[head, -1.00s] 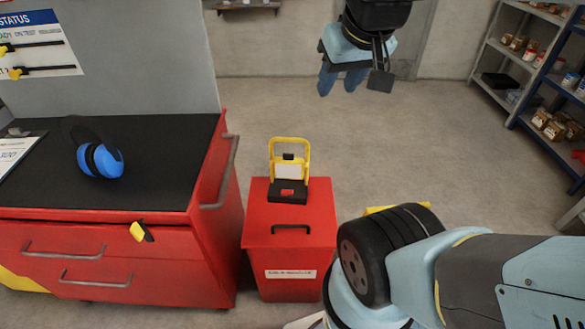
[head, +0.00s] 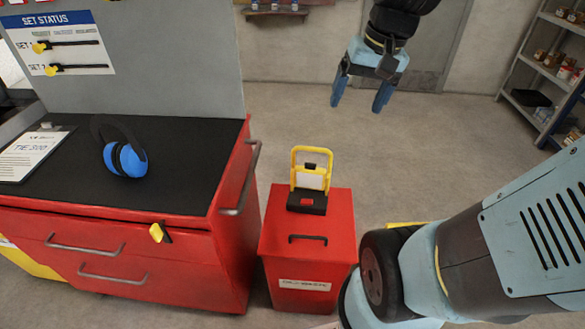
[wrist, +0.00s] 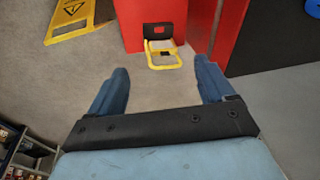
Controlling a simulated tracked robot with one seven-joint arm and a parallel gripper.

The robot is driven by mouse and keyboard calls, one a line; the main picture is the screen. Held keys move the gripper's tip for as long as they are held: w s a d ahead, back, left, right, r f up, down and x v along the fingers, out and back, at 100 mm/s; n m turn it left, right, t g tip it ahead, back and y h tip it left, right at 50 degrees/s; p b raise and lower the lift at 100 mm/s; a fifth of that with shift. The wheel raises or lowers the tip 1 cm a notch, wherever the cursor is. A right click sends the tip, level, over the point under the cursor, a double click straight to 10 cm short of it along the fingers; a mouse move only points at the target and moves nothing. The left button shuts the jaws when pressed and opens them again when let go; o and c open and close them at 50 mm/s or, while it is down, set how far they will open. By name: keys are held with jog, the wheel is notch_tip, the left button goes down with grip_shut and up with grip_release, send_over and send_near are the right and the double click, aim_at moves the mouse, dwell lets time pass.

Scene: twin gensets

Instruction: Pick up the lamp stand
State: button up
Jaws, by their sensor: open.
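The lamp stand (head: 309,180) has a yellow tubular frame, a pale panel and a black base. It stands upright on top of a red bin-like box (head: 325,225) with a dark handle. My gripper (head: 361,100) hangs above and to the right of it in the head view, with its blue fingers apart and empty. In the wrist view the lamp stand (wrist: 162,52) lies beyond and between the open fingertips of my gripper (wrist: 160,82), not touched by them.
A red drawer cabinet (head: 110,225) stands left of the box, with blue ear defenders (head: 128,157) on its black top. A yellow floor sign (wrist: 75,18) is by the box. Shelves (head: 545,70) stand at the right. The floor behind the box is clear.

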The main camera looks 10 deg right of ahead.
jog(key=w+d+f+m+g+y, duration=0.25)
jog(key=w+f+m+y, duration=0.2)
jog(key=w+f, duration=0.35)
jog(key=w+d+f+m+g+y, duration=0.25)
jog(key=w+f+m+y, duration=0.2)
jog(key=w+f, duration=0.4)
jog(key=w+d+f+m+t+y, duration=0.1)
jog(key=d+f+m+t+y, duration=0.1)
jog(key=f, duration=0.5)
jog(key=w+d+f+m+t+y, duration=0.1)
jog(key=d+f+m+y, duration=0.15)
jog(key=f, duration=0.45)
jog(key=m+t+y, duration=0.2)
jog(key=m+t, duration=0.4)
send_near(316, 173)
jog(key=w+a+f, duration=0.1)
jog(key=w, duration=0.1)
jog(key=w+a+f, duration=0.1)
jog(key=a, duration=0.1)
jog(key=shift+w+a+f, duration=0.25)
jog(key=shift+w+a, duration=0.05)
jog(key=shift+w, duration=0.1)
jog(key=shift+x, duration=2.65)
jog(key=shift+w+r, duration=0.1)
jog(key=shift+r, duration=0.1)
grip_shut()
